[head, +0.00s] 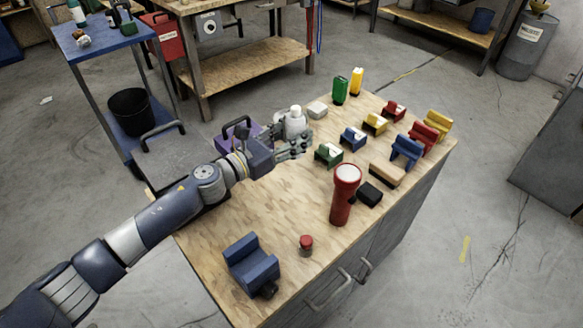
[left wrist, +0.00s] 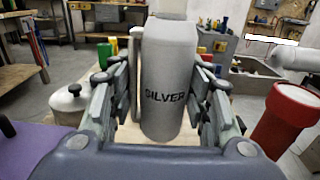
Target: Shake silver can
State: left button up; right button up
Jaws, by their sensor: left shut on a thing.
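The silver can (left wrist: 168,85), a pale grey cylinder marked SILVER, stands upright between my left gripper's (left wrist: 168,105) fingers in the left wrist view. The fingers are shut on it from both sides. In the head view my left gripper (head: 296,147) is over the far left part of the wooden workbench (head: 285,205), with the pale can (head: 295,125) at its fingers. The fingers partly hide the can's lower part, so I cannot tell whether its base touches the bench. My right gripper is not in view.
A red flashlight (head: 344,198) stands right of the gripper. A purple box (head: 232,138) is beside the wrist.

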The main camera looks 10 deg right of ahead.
aim_at(294, 107)
pick_arm(q)
notch_tip(294, 107, up, 8)
jog(key=shift+r, duration=0.1)
notch_tip(294, 107, down, 8)
jog(key=shift+r, duration=0.25)
jog(key=shift+w+r, duration=0.1)
